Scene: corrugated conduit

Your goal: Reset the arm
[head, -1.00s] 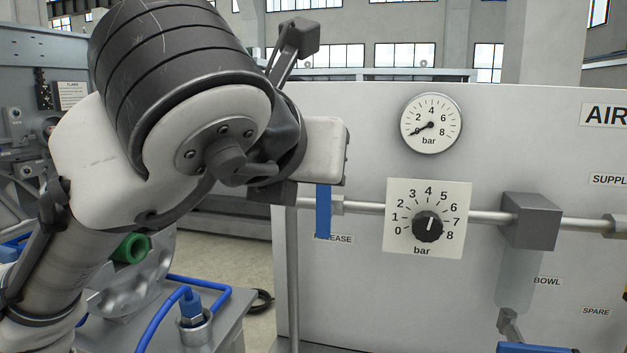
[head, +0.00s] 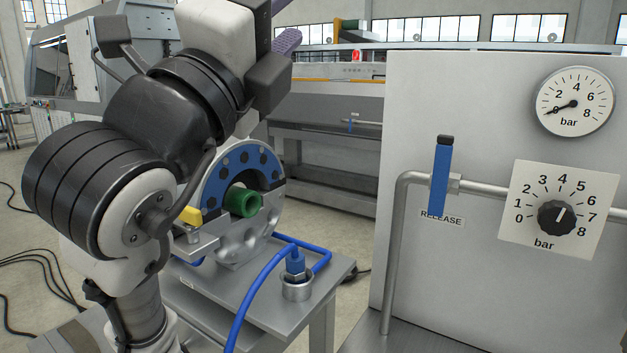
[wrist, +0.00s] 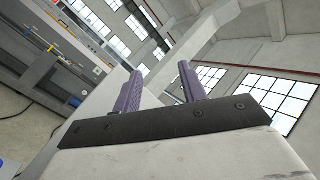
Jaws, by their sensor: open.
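My gripper shows in the wrist view (wrist: 158,90) with its two purple ribbed fingers apart and nothing between them. They point up toward the windows and roof beams of the hall. In the head view my arm is folded upward at the left, and a purple finger of my gripper (head: 286,41) shows at the top, partly hidden behind the arm. My gripper touches nothing that I can see.
A steel bench (head: 328,273) carries a blue-faced clamp (head: 223,165) around a green tube (head: 243,202), with a blue hose (head: 256,284). At right a grey panel (head: 455,105) bears a gauge (head: 573,102), a dial (head: 557,217) and a blue release lever (head: 440,178). Floor shows between them.

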